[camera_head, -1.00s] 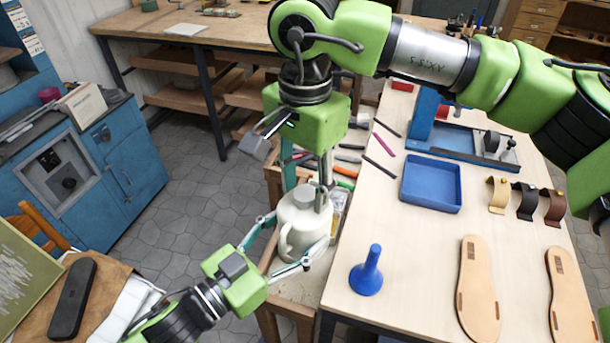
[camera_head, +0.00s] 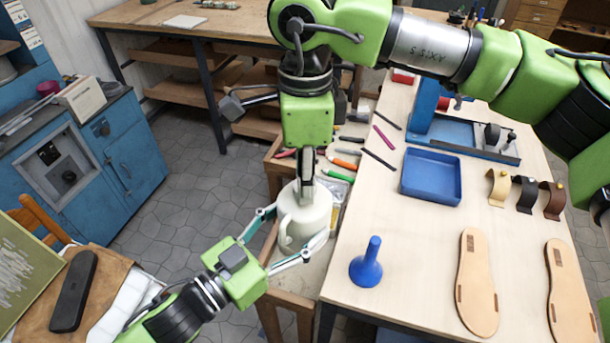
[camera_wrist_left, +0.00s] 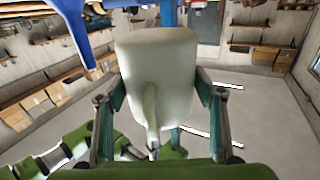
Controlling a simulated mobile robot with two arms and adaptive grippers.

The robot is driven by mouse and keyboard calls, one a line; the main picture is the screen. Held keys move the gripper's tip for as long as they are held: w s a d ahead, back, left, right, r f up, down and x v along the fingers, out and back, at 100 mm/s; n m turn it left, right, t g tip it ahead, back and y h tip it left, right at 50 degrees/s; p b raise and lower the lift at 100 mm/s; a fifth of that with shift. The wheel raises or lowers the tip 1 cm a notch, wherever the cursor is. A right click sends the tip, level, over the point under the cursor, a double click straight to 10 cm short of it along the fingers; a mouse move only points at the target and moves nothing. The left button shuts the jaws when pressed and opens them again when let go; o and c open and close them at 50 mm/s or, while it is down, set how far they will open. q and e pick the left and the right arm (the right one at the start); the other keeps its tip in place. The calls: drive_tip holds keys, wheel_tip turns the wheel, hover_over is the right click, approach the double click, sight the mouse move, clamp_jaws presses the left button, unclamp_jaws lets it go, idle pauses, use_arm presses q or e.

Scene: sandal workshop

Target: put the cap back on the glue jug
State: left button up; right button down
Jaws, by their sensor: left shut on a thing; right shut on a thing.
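The white glue jug (camera_head: 304,216) stands upright on a low wooden stand left of the workbench, its handle facing my left arm. My left gripper (camera_head: 290,233) is shut on it, one finger on each side. In the left wrist view the jug (camera_wrist_left: 158,75) fills the middle between the left gripper's fingers (camera_wrist_left: 160,92). My right gripper (camera_head: 307,186) points straight down at the jug's top, shut on the grey cap. Its fingers, seen edge-on, hide most of the cap, so I cannot tell how it sits on the mouth.
A blue funnel (camera_head: 368,264) stands on the workbench (camera_head: 410,260), close right of the jug. A blue tray (camera_head: 431,178), sandal soles (camera_head: 476,285) and straps (camera_head: 526,203) lie farther right. Several hand tools (camera_head: 345,160) lie behind the jug. Tiled floor is open at left.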

drive_tip(key=m, duration=0.5)
drive_tip(key=shift+m, duration=0.4)
drive_tip(key=c, duration=1.6)
unclamp_jaws()
wheel_tip(320, 180, up, 12)
drive_tip(key=shift+r, duration=0.1)
